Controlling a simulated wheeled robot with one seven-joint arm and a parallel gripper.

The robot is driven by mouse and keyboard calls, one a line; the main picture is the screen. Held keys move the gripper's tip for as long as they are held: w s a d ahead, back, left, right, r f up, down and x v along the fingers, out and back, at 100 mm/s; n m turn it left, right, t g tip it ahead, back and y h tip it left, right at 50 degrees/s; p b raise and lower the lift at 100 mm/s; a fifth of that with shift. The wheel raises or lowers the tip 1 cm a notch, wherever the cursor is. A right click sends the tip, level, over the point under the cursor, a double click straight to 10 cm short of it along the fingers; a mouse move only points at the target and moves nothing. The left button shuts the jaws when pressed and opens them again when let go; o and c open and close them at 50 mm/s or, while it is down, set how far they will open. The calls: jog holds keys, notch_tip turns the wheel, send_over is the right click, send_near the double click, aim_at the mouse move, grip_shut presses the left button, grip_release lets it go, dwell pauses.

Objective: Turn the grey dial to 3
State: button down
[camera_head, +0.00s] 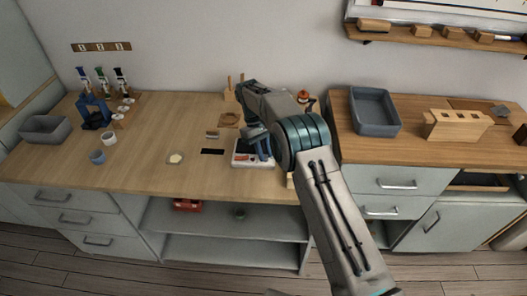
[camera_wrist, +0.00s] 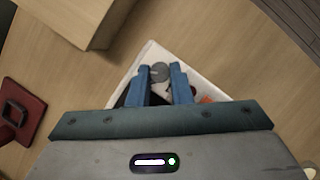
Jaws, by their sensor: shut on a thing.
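The grey dial (camera_wrist: 159,72) shows as a round grey top in the wrist view, between the tips of my gripper's two blue fingers. It sits on a white panel (camera_wrist: 207,87), which lies on the wooden counter and also shows in the head view (camera_head: 238,161). My gripper (camera_wrist: 163,76) points down at the panel and is shut on the dial. In the head view my gripper (camera_head: 262,148) stands over the panel's right part and the dial is hidden. No dial numbers can be read.
A wooden block (camera_wrist: 78,22) and a red object (camera_wrist: 20,112) stand near the panel in the wrist view. A small dish (camera_head: 175,158) and a blue cup (camera_head: 97,157) are on the counter to the left. A grey tray (camera_head: 374,122) stands on the right counter.

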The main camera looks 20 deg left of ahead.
jog(key=shift+m, duration=0.3)
dwell(0.4)
jog(key=c, duration=1.3)
grip_release()
